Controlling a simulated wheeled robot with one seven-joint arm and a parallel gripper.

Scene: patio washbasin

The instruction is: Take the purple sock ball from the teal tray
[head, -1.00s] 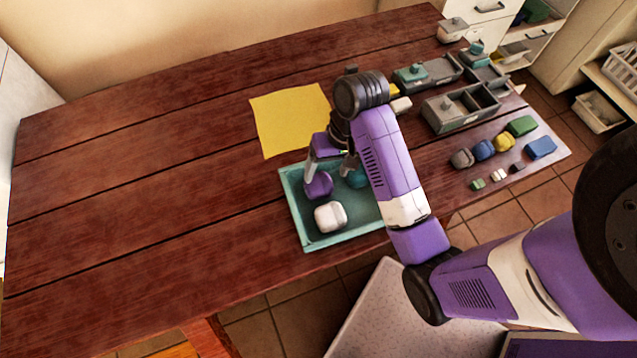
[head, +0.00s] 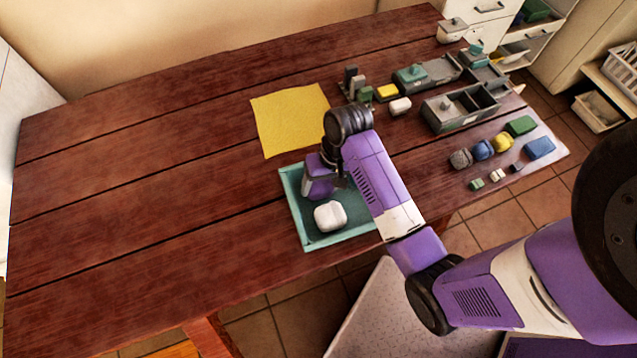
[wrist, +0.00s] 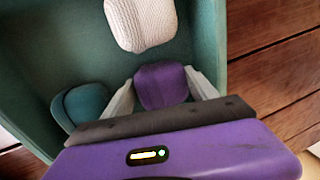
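The purple sock ball (wrist: 162,85) lies in the teal tray (wrist: 226,40), between the two fingers of my gripper (wrist: 160,80) in the wrist view. The fingers are spread wide, one on each side of the ball and very close to it. I see no clear squeeze on it. In the head view my gripper is low inside the teal tray (head: 308,238), and its body and arm hide the purple ball and the fingertips.
A white ball (head: 330,216) lies in the tray in front of my gripper, and a teal ball (wrist: 82,105) lies beside the left finger. A yellow cloth (head: 290,118) lies behind the tray. Grey containers (head: 460,108) and small coloured items stand to the right. The table's left is clear.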

